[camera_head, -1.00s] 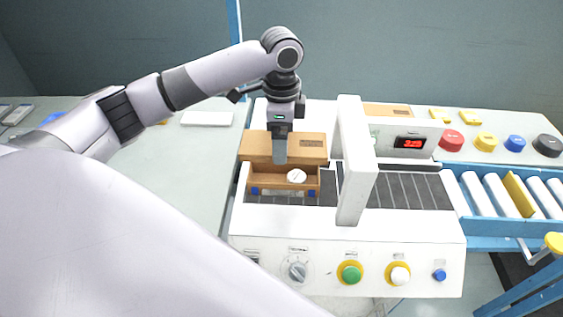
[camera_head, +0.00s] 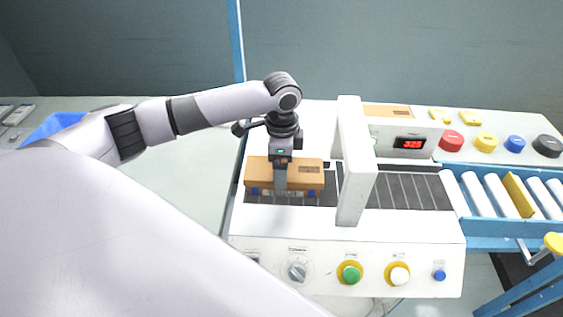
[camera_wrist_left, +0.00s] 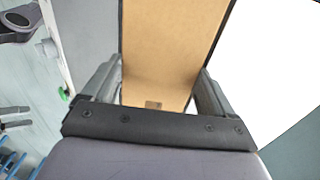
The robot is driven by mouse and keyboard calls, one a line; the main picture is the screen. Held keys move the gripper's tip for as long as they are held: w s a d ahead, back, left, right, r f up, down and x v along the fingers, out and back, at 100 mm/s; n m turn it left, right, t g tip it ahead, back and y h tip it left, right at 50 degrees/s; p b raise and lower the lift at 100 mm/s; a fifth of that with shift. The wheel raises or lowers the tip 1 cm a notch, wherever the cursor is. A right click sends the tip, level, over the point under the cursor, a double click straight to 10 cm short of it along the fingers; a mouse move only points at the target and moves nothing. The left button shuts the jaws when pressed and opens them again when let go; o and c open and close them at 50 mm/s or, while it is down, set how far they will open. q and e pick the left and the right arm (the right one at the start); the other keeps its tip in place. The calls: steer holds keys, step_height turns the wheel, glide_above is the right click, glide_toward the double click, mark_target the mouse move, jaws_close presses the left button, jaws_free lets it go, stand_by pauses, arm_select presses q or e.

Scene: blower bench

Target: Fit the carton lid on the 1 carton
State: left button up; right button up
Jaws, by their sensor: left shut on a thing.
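The brown carton lid (camera_head: 306,178) is held by my left gripper (camera_head: 281,184) above the conveyor belt of the white machine. In the left wrist view, the two fingers (camera_wrist_left: 160,88) close on opposite sides of the lid (camera_wrist_left: 168,45). The carton is almost wholly hidden under the lid in the head view; small blue patches show along the lid's front lower edge. I cannot tell whether the lid touches or is seated on the carton. My right gripper is not in view.
A white arch (camera_head: 356,160) stands over the belt (camera_head: 405,190) just right of the lid. A roller conveyor (camera_head: 482,194) continues at the right. Control knobs and buttons line the machine's front panel (camera_head: 325,272). The grey table (camera_head: 190,165) at left is mostly clear.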

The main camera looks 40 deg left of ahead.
arm_select(q)
steer(key=shift+f, duration=0.4)
steer(key=o, duration=0.9)
steer(key=shift+r, duration=0.1)
step_height(320, 180, up, 13)
steer(key=shift+b, duration=0.3)
